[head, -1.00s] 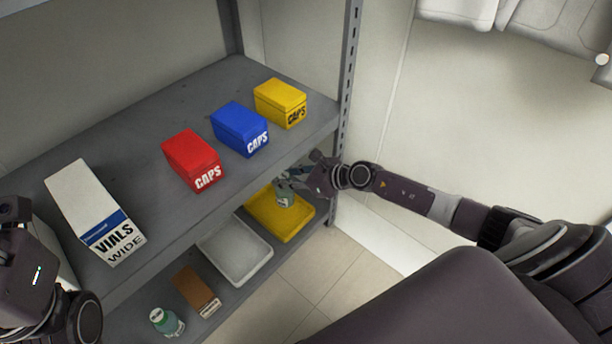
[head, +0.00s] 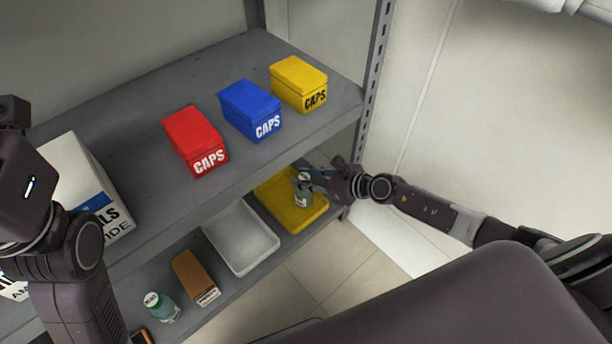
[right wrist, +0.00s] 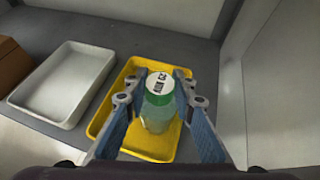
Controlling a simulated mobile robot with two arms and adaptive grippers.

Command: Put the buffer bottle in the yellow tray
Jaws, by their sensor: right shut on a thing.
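My right gripper (head: 304,181) is shut on a small bottle with a green cap and pale label (head: 303,194), on the lower shelf level at the right. In the right wrist view the fingers (right wrist: 158,92) grip both sides of the upright bottle (right wrist: 158,108). The yellow tray (head: 313,216) is right below it; it also shows in the right wrist view (right wrist: 150,152). The bottle is within the tray's outline; I cannot tell whether its base touches the tray. The label is too small to read for sure. My left arm shows at the left, its fingers out of sight.
A white tray (head: 240,240), a brown box (head: 190,275) and another green-capped bottle (head: 160,307) stand on the lower shelf. The upper shelf (head: 150,115) overhangs them, carrying red (head: 195,140), blue (head: 250,110) and yellow (head: 299,84) CAPS boxes. A metal post (head: 372,85) stands close to my right gripper.

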